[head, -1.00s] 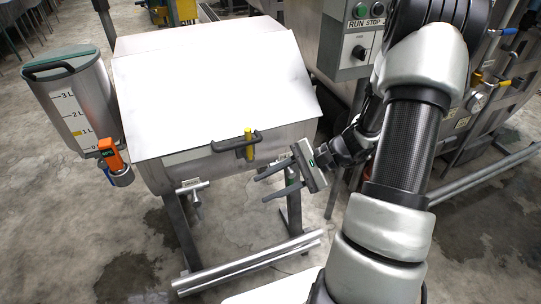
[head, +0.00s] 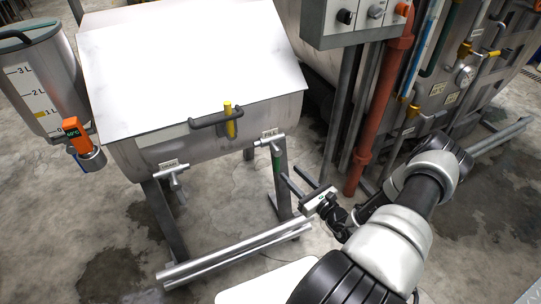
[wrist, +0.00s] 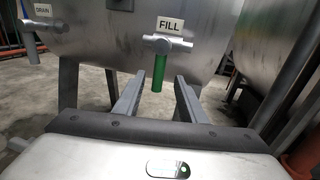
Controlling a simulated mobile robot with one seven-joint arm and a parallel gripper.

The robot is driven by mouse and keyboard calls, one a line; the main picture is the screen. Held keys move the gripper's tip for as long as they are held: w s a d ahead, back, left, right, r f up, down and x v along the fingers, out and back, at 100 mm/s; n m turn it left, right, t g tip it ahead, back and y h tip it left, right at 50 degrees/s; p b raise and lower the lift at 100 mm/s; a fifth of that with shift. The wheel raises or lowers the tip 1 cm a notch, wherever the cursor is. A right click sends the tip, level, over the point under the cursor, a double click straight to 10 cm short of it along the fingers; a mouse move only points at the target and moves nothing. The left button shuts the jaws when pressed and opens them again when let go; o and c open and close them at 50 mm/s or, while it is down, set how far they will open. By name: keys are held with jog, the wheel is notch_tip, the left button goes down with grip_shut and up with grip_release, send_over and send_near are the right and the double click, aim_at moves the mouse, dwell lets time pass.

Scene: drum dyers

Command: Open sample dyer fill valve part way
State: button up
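The sample dyer (head: 190,145) is a steel drum with a sloped lid on a steel frame. Its fill valve (head: 266,141) is on the lower front right; in the wrist view the valve (wrist: 168,43) sits under a FILL label (wrist: 170,24). Its green lever (wrist: 159,72) hangs straight down and also shows in the head view (head: 277,154). My gripper (head: 288,172) is open and empty, just below and right of the lever. In the wrist view the lever shows in the gap between my fingertips (wrist: 160,78), apart from both; exact depth is unclear.
The drain valve (head: 172,175) is at the dyer's lower left, under its own label. A red pipe (head: 378,115) and control box (head: 355,20) stand right. A steel foot bar (head: 235,255) runs low in front.

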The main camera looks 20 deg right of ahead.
aim_at(277, 161)
jog(key=b+x, duration=0.2)
jog(key=x, duration=1.1)
jog(key=shift+w, duration=0.2)
jog(key=shift+a, duration=0.1)
jog(key=shift+c, duration=0.3)
grip_shut()
